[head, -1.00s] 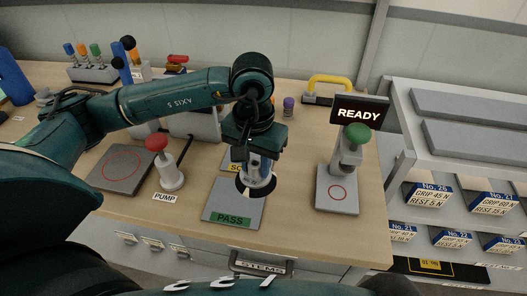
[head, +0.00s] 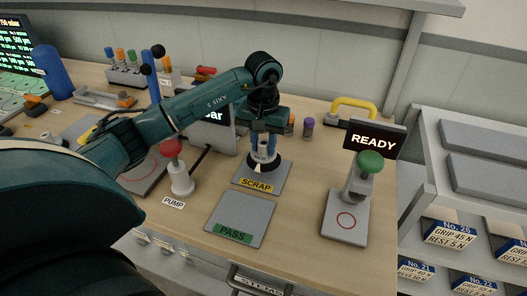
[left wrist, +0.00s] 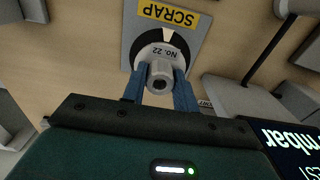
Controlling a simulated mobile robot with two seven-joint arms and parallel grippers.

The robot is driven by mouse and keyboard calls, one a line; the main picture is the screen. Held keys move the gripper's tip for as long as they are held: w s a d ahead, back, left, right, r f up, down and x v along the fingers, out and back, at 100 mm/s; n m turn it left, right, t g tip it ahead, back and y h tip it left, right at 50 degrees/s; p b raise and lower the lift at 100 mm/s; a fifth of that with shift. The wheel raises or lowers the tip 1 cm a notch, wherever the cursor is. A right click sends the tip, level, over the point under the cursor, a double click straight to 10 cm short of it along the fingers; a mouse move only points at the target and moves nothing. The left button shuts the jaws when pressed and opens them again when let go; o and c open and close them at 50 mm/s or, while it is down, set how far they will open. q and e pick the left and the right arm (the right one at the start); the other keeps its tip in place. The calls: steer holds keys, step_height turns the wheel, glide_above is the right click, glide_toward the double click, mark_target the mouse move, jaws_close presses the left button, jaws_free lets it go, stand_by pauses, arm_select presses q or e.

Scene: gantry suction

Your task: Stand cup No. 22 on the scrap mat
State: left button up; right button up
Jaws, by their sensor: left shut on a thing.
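Cup No. 22 (left wrist: 163,50), a pale suction cup with a dark lip and a grey stem, is upright in the blue jaws of my left gripper (left wrist: 160,88). In the head view the cup (head: 264,158) is over the grey scrap mat (head: 263,184), which has a yellow SCRAP label. The left wrist view also shows the scrap mat (left wrist: 196,42) beneath the cup. I cannot tell whether the lip touches the mat. My left gripper (head: 264,140) is shut on the stem. My right gripper is not in view.
The PASS mat (head: 240,215) lies empty in front. The red-knobbed pump (head: 181,172) stands to the left, and a test stand with a green knob (head: 360,195) and READY sign (head: 374,140) to the right.

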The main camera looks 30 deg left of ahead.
mark_target(264, 153)
arm_select(q)
step_height(264, 153, down, 3)
steer(key=shift+f, duration=0.15)
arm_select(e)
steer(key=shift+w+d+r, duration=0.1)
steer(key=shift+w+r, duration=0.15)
arm_select(q)
steer(key=shift+f, duration=0.2)
steer(key=o, duration=1.1)
steer(key=shift+c, duration=0.2)
steer(key=shift+r, duration=0.1)
